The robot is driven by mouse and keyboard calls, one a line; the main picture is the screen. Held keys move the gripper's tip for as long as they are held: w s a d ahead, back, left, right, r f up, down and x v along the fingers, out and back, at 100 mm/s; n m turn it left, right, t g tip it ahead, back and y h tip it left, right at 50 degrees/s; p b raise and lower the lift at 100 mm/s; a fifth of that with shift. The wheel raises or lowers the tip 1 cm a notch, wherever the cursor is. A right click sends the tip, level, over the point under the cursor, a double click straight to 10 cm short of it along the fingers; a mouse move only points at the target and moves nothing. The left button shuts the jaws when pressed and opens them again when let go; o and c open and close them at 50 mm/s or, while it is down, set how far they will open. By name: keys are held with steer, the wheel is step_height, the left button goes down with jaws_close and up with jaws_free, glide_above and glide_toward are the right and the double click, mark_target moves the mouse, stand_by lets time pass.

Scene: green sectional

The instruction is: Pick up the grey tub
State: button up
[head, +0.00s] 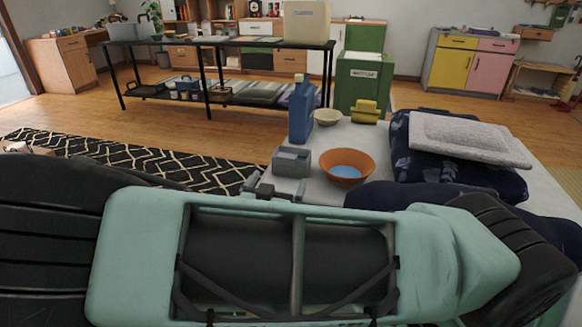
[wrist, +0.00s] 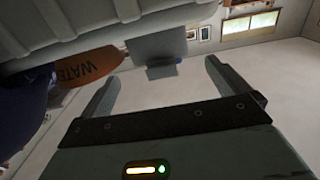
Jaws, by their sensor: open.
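The grey tub (head: 292,161) is a small box-like container on the white tabletop in the head view, left of an orange bowl (head: 347,165) with blue inside. My gripper (head: 275,187) shows as small dark parts just in front of the tub, beyond my mint arm. In the wrist view my gripper (wrist: 162,72) is open, with its two fingers apart and nothing clasped. A grey shape (wrist: 158,48), probably the tub, shows beyond and between the fingers. The orange bowl (wrist: 92,66), with lettering on its side, is to its left.
A tall blue bottle (head: 301,112) stands close behind the tub. A cream bowl (head: 327,116) and a yellow object (head: 365,111) are farther back. Dark blue bedding (head: 455,168) with a grey cushion (head: 468,138) fills the right. A patterned rug (head: 150,164) lies on the floor to the left.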

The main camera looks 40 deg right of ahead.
mark_target(289, 176)
steer(key=b+x, duration=0.1)
steer(key=x, duration=0.8)
steer(key=shift+d+r, duration=0.15)
steer(key=c, duration=0.7)
